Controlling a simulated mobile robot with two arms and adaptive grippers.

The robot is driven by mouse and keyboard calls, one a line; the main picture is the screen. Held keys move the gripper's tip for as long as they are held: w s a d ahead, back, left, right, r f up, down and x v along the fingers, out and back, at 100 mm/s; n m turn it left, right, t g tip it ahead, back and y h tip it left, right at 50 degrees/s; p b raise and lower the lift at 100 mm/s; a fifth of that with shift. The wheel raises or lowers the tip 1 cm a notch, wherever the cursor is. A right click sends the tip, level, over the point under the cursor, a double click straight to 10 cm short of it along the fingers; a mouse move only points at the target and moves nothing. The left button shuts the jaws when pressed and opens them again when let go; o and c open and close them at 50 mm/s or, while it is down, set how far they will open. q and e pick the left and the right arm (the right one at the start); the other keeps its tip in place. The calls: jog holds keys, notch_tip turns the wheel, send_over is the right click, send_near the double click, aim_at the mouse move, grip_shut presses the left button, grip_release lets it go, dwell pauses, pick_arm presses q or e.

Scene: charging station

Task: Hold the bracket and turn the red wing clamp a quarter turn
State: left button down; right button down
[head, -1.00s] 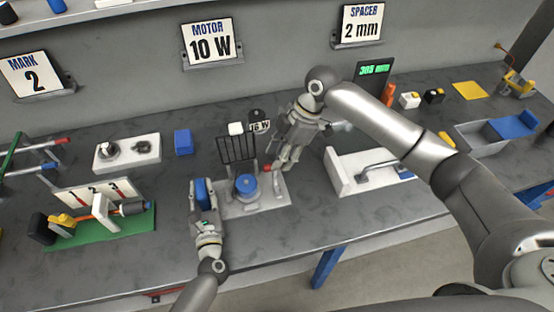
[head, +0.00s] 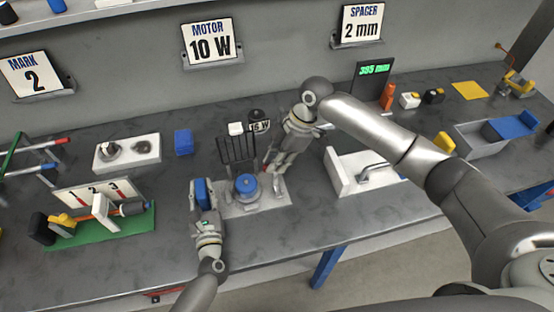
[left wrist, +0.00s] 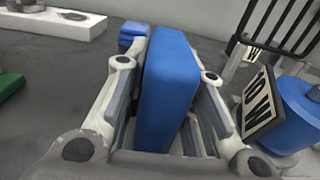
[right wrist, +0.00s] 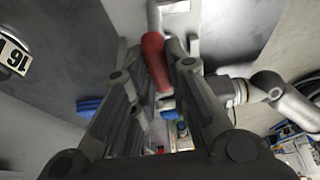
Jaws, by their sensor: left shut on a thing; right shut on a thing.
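The blue upright bracket (head: 201,188) stands at the left edge of the pale fixture plate (head: 268,203). My left gripper (head: 202,192) is shut on it; the left wrist view shows the blue piece (left wrist: 171,85) between the fingers. A blue round motor (head: 246,186) sits on the plate to the right, its "10 W" label visible in the left wrist view. My right gripper (head: 272,167) is at the plate's right side. In the right wrist view the red wing clamp (right wrist: 156,62) lies between its fingers, which are shut on it. The head view mostly hides the clamp.
A black wire rack (head: 237,150) stands behind the motor, with a "16 W" motor (head: 258,124) beyond. A white bracket fixture (head: 345,178) is close on the right. A green-based gauge (head: 105,228) stands to the left. The front bench strip is clear.

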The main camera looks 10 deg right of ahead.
jog(key=shift+m, duration=0.3)
jog(key=m+t, duration=0.1)
jog(key=m, duration=0.2)
jog(key=shift+s+m+t, duration=0.1)
jog(key=shift+m+t, duration=0.2)
jog(key=m+t+h, duration=0.1)
jog(key=m, duration=0.3)
jog(key=shift+s+m, duration=0.1)
jog(key=shift+m, duration=0.2)
jog(key=m, duration=0.2)
jog(key=m+t+h, duration=0.1)
jog(key=m, duration=0.1)
jog(key=shift+a+t+h, duration=0.15)
jog(key=shift+t+h, duration=0.15)
jog(key=shift+m+t+h, duration=0.3)
jog(key=shift+m+h, duration=0.4)
jog(key=shift+m, duration=1.4)
jog(key=c, duration=1.4)
grip_release()
